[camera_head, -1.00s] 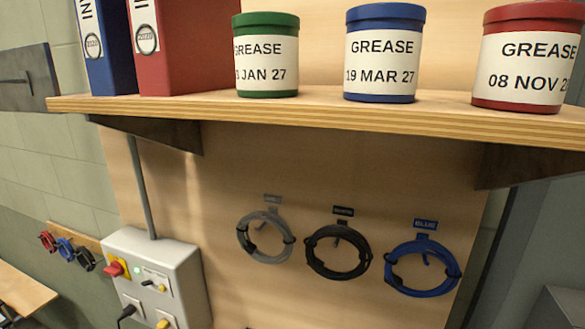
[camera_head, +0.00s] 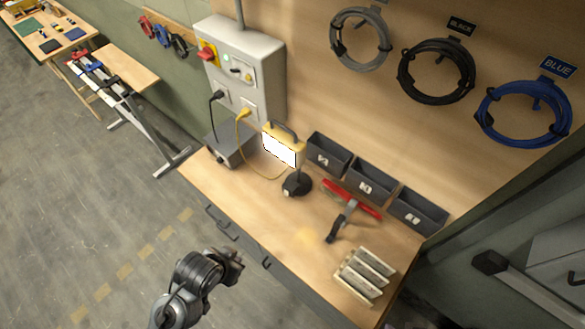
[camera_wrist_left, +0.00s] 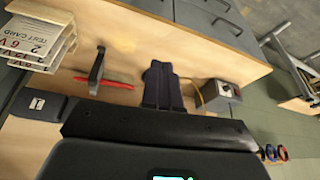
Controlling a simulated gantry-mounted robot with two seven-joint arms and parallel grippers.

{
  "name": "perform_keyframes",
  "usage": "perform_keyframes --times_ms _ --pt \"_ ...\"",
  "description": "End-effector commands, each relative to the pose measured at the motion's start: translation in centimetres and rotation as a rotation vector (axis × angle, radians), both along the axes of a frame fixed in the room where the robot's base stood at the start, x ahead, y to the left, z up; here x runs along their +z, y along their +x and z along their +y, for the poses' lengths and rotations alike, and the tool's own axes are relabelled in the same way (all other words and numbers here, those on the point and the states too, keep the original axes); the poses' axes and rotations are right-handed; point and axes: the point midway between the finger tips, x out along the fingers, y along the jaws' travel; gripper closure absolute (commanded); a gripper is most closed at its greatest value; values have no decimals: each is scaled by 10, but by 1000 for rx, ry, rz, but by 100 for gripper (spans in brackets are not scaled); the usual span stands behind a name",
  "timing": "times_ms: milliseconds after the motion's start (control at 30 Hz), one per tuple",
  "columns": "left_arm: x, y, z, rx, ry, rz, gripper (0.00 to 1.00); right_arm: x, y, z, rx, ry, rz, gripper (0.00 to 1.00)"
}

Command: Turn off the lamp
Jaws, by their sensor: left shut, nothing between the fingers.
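The lamp (camera_head: 281,149) is a yellow-framed work light with a handle and a bright white panel, so it is lit. It stands on a round black base (camera_head: 296,184) on the bench. A yellow cable runs from it to a yellow plug (camera_head: 243,113) on the grey control box (camera_head: 245,60). My left gripper (camera_head: 234,264) is in front of the bench, apart from the lamp. In the left wrist view its dark fingers (camera_wrist_left: 161,85) are together and empty, and I cannot make out the lamp there. My right gripper is not in view.
The wooden bench (camera_head: 235,197) holds several dark bins (camera_head: 370,183), a red-and-black tool (camera_head: 347,210), a rack of cards (camera_head: 364,276) and a small grey device (camera_head: 230,148). Coiled cables (camera_head: 437,72) hang above. Open floor (camera_head: 100,200) lies to the left.

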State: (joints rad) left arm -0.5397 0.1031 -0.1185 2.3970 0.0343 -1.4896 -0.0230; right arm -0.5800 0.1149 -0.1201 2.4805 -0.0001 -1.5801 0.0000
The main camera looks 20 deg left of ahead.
Motion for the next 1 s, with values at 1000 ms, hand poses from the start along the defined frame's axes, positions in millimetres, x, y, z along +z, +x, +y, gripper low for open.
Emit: perform_keyframes --times_ms 1000 --pt "-254 229 31 217 234 -559 100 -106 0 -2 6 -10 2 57"
